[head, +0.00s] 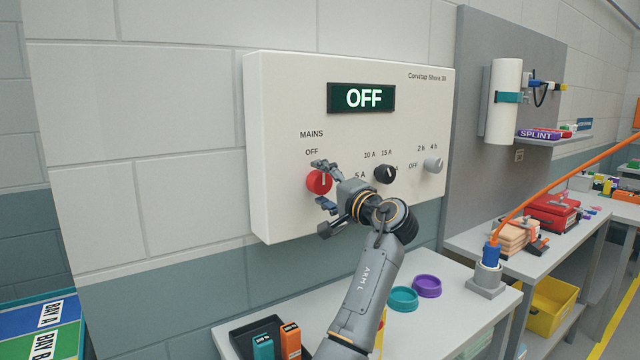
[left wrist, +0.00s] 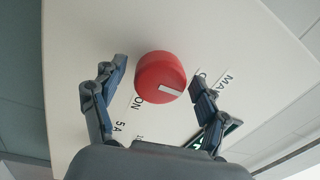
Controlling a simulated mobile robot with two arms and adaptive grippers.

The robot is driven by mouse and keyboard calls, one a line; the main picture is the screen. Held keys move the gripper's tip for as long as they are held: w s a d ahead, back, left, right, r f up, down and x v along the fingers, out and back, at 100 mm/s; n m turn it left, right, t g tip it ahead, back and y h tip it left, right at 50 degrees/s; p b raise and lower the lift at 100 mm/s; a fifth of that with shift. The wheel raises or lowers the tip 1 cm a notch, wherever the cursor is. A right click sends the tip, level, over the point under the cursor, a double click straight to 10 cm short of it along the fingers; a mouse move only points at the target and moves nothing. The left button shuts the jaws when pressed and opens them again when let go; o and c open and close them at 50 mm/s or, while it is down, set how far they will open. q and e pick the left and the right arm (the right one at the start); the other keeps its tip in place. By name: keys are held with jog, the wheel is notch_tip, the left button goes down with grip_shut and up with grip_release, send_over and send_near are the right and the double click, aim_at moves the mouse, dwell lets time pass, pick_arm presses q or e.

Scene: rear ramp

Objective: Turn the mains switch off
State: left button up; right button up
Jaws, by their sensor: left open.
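The mains switch (head: 319,181) is a round red knob on the white wall panel. Its white pointer mark stands upright, toward the OFF label. The panel's display (head: 361,98) reads OFF in white on dark green. My left gripper (head: 322,184) is open in front of the knob, one finger above and one below it. In the left wrist view the red knob (left wrist: 160,77) sits between the spread fingers of the left gripper (left wrist: 152,88), with a gap on each side. The ON label shows there; OFF is mostly hidden behind a finger. My right gripper is not in view.
A black knob (head: 385,174) and a grey knob (head: 433,165) sit right of the mains switch. Below is a table (head: 440,300) with teal (head: 403,299) and purple (head: 427,286) rings and a black tray. An orange cable (head: 560,178) runs from a blue plug at right.

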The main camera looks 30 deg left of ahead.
pick_arm(q)
jog(key=r+v, duration=0.1)
jog(key=v, duration=1)
jog(key=shift+f, duration=0.4)
jog(key=shift+d, duration=0.1)
